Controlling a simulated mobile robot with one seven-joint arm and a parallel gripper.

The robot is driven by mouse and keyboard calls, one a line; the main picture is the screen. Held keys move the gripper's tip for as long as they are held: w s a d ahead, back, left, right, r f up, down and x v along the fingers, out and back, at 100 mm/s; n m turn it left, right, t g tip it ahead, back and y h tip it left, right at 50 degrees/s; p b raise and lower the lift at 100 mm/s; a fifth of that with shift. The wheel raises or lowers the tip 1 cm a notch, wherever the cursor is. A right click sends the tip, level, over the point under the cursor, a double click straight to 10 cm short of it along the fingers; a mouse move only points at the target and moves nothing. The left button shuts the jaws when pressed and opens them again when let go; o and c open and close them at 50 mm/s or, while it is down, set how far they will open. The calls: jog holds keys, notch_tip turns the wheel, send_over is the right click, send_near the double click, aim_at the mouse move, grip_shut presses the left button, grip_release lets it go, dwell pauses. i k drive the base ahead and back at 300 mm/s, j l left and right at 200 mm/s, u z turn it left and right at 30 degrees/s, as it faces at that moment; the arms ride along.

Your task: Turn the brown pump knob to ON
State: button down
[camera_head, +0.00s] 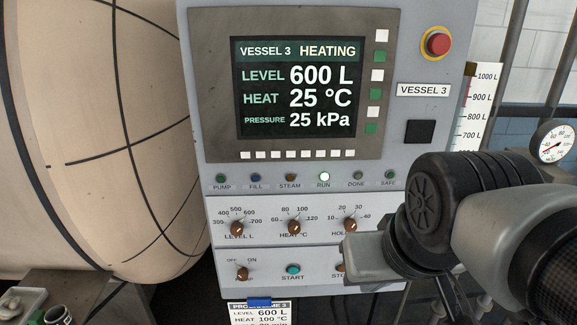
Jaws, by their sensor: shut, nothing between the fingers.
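The brown pump knob (242,273) sits at the lower left of the grey control panel, under small OFF and ON marks. Its pointer is too small to tell which mark it faces. My gripper (352,255) is shut and empty. It is in front of the panel's lower right, well to the right of the pump knob and apart from it. It hides part of the hold knob's label and the stop button. The PUMP lamp (221,178) looks dark green.
Three brown knobs for level (237,227), heat (294,227) and hold (351,225) are above. A teal START button (293,270) lies between the pump knob and my gripper. A large beige vessel (95,130) bulges at left. The screen (295,88) reads HEATING, 600 L, 25 °C.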

aim_at(243, 274)
jog(key=u, duration=0.75)
jog(key=l+u, duration=0.2)
jog(key=l, duration=0.2)
jog(key=i+l+z, duration=0.15)
jog(key=i+z, duration=0.15)
